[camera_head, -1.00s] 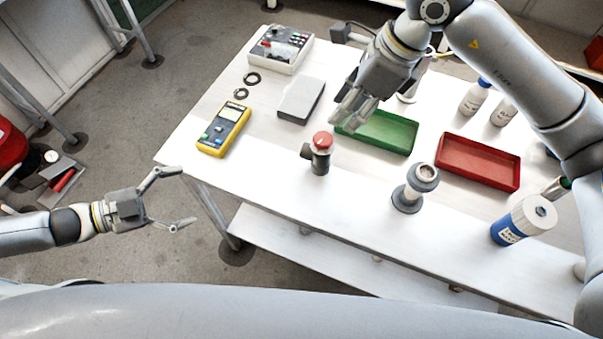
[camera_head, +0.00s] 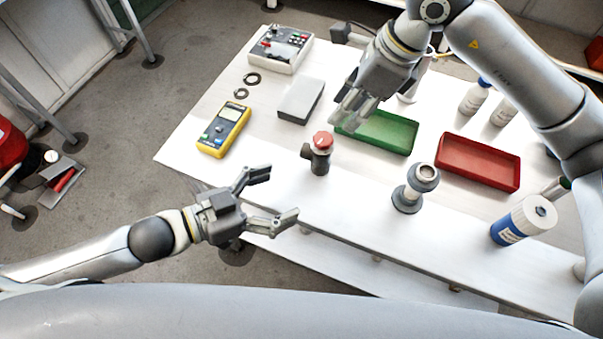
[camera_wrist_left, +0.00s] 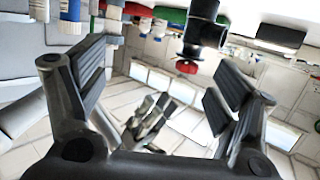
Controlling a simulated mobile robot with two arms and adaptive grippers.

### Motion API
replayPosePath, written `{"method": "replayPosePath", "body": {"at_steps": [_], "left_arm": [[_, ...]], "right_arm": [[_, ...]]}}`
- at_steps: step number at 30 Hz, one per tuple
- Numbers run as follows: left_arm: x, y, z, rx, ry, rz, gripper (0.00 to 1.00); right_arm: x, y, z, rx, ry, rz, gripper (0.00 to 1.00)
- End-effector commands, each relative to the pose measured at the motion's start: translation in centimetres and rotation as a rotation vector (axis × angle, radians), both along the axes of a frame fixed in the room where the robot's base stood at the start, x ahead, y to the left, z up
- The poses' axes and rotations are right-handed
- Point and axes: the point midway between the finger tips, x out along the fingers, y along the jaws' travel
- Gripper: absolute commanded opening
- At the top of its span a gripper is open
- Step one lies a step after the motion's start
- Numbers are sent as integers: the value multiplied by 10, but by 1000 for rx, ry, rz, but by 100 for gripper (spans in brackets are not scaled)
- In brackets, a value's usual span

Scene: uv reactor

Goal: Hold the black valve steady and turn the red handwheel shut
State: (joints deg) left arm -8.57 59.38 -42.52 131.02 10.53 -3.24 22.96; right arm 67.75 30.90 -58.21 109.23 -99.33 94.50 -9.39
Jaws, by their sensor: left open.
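The black valve (camera_head: 319,162) stands upright on the white table, with the red handwheel (camera_head: 322,140) on its top. In the left wrist view the black valve (camera_wrist_left: 204,30) and red handwheel (camera_wrist_left: 187,67) appear upside down at the upper middle, beyond the fingers. My left gripper (camera_head: 281,194) is open and empty, left of and nearer than the valve, by the table's front edge. It is apart from the valve. My right gripper (camera_head: 350,117) hangs behind and right of the handwheel, apart from it. Its fingertips look close together; its opening is unclear.
A yellow multimeter (camera_head: 223,130) and grey box (camera_head: 300,100) lie left of and behind the valve. Green (camera_head: 400,148) and red (camera_head: 510,185) trays, a grey flanged fitting (camera_head: 410,190) and a blue-white bottle (camera_head: 523,221) are to the right. The table around the valve's base is clear.

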Motion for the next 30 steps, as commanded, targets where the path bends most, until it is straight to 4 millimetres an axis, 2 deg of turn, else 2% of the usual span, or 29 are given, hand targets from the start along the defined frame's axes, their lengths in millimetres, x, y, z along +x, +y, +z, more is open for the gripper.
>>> {"method": "replayPosePath", "body": {"at_steps": [1,6,12,21,30], "left_arm": [[1,-10,-6,11,11,24,86],[11,-32,-24,73,43,139,86],[29,-48,-27,111,75,334,86],[47,-48,-15,109,110,598,86],[61,-48,-16,105,115,657,86]], "right_arm": [[0,0,0,0,0,0,36],[0,0,0,0,0,0,36],[0,0,0,0,0,0,36],[0,0,0,0,0,0,36],[0,0,0,0,0,0,36]]}}
